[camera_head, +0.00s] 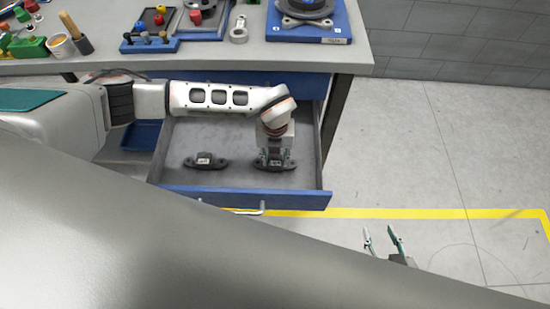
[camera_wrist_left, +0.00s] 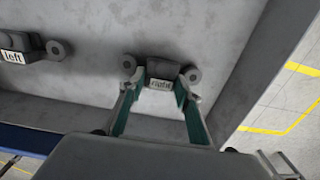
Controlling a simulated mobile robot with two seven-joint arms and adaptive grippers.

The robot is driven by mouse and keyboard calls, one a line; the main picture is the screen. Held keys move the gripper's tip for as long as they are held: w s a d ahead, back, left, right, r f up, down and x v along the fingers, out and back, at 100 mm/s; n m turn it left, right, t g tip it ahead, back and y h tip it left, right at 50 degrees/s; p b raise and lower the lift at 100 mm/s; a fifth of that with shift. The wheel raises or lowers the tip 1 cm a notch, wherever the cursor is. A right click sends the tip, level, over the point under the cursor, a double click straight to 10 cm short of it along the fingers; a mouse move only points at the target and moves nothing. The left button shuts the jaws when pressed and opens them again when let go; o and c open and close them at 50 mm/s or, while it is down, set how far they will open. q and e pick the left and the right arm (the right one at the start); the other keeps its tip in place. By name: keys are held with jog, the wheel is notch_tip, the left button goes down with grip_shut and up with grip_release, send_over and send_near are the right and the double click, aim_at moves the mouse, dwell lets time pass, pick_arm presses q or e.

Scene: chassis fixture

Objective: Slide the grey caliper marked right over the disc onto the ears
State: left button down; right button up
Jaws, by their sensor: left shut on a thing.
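The grey caliper marked right (camera_head: 274,163) is in the open drawer, at its right side. My left gripper (camera_head: 273,152) points down over it and is shut on its middle block. In the left wrist view the caliper (camera_wrist_left: 161,84) sits between the green-padded fingers, its label facing the camera and a round lug on each side. Whether it touches the drawer floor I cannot tell. A dark disc (camera_head: 303,8) sits on a blue fixture on the bench, cut off by the top edge; its ears are not clear. My right gripper (camera_head: 380,236) is open and empty over the floor.
A caliper marked left (camera_head: 204,161) lies in the drawer (camera_head: 174,176), left of the gripped one. The drawer walls surround both. The bench top (camera_head: 270,56) overhangs behind. Several tools and trays stand at its left; a grey link part (camera_head: 239,32) lies beside the fixture.

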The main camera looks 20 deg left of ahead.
aim_at(275, 161)
pick_arm(q)
jog(key=shift+r+p, duration=0.5)
jog(key=shift+r, duration=0.25)
pick_arm(e)
jog(key=shift+w+r, duration=0.2)
jog(key=shift+r, duration=0.5)
pick_arm(q)
jog(key=shift+r, duration=0.25)
pick_arm(e)
jog(key=shift+r, duration=0.3)
pick_arm(q)
jog(key=shift+r+p, duration=0.4)
jog(key=shift+p, duration=0.2)
jog(key=shift+r+p, duration=1)
jog(key=shift+r, duration=0.05)
pick_arm(e)
jog(key=r, duration=0.2)
jog(key=w+r, duration=0.1)
jog(key=shift+r, duration=0.35)
jog(key=shift+f, duration=0.1)
